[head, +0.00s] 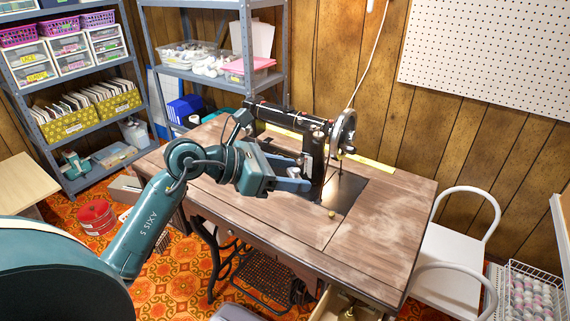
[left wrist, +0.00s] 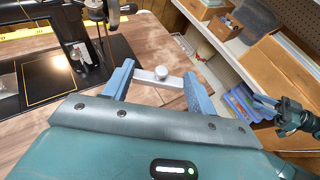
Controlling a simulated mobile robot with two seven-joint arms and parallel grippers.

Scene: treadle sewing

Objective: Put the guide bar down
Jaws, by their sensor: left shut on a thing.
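My left gripper (head: 298,179) is beside the black sewing machine (head: 283,117), over the wooden table top (head: 372,222). In the left wrist view its two blue fingers (left wrist: 160,76) are shut on the guide bar (left wrist: 147,75), a short grey bar with a round knob in its middle. The bar spans the gap between the fingers, above the wood to the right of the machine's dark bed plate (left wrist: 50,75). I cannot make out the bar in the head view. My right gripper (left wrist: 264,104) shows small at the right of the left wrist view; its finger gap is unclear.
A yellow strip (head: 372,164) lies along the table's back edge. A small yellowish round piece (head: 332,213) sits near the bed plate's front. The right side of the table top is clear. A white chair (head: 447,262) stands to the right, and metal shelves (head: 216,78) stand behind.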

